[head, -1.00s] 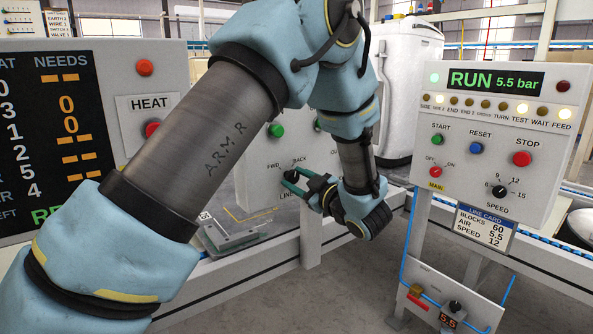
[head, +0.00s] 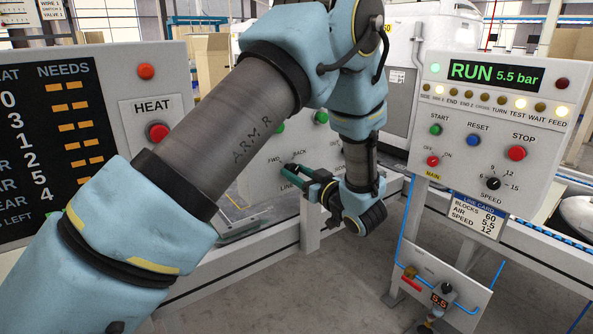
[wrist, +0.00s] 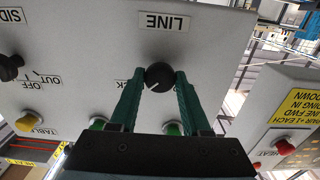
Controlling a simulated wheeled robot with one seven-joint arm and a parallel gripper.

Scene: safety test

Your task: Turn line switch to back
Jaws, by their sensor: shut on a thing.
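The LINE switch is a round black knob (wrist: 158,76) on a light grey panel (wrist: 80,60), which shows upside down in the wrist view. My gripper (wrist: 160,80) has its two green fingers on either side of the knob, shut on it. In the head view my gripper (head: 297,178) reaches the panel from the right, below the FWD (head: 273,160) and BACK (head: 299,155) labels. The fingers and the arm hide much of the panel there. A small pale mark shows at the knob's edge in the wrist view; its exact direction is hard to tell.
Green buttons (wrist: 173,128) sit close by the fingers. Another black knob (wrist: 11,67) and a yellow button (wrist: 27,123) are at the left in the wrist view. A RUN control box (head: 490,140) stands to the right. The HEAT panel (head: 150,100) is at the left.

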